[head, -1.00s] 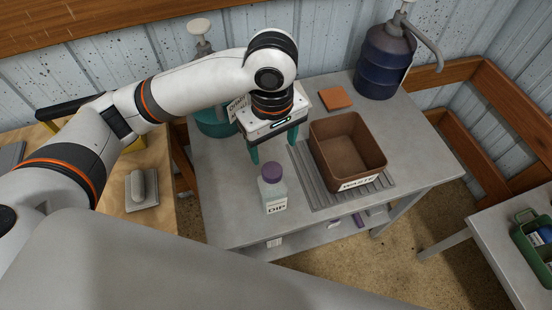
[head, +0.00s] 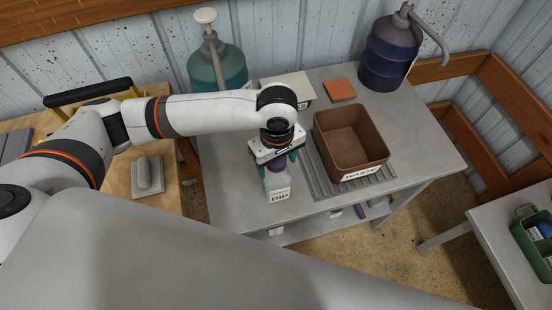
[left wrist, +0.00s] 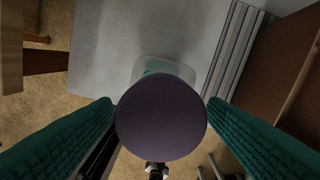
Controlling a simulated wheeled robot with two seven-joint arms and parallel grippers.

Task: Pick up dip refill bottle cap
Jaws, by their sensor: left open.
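The dip refill bottle (head: 278,187) stands upright near the front edge of the grey table, with a "DIP" label on its front. Its purple cap (head: 277,166) is on top, partly hidden by my left gripper in the head view. In the left wrist view the round cap (left wrist: 161,118) fills the middle, with the pale bottle (left wrist: 165,68) showing behind it. My left gripper (head: 278,168) is right above the bottle, pointing down. Its green fingers (left wrist: 161,125) are open, one on each side of the cap. Whether they touch it I cannot tell. My right gripper is not in view.
A brown waste bin (head: 350,142) stands on a ribbed drain area right of the bottle. Behind are a teal pump jug (head: 217,66), a dark blue pump jug (head: 388,50) and an orange square (head: 339,90). Bare tabletop (head: 228,190) lies left of the bottle.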

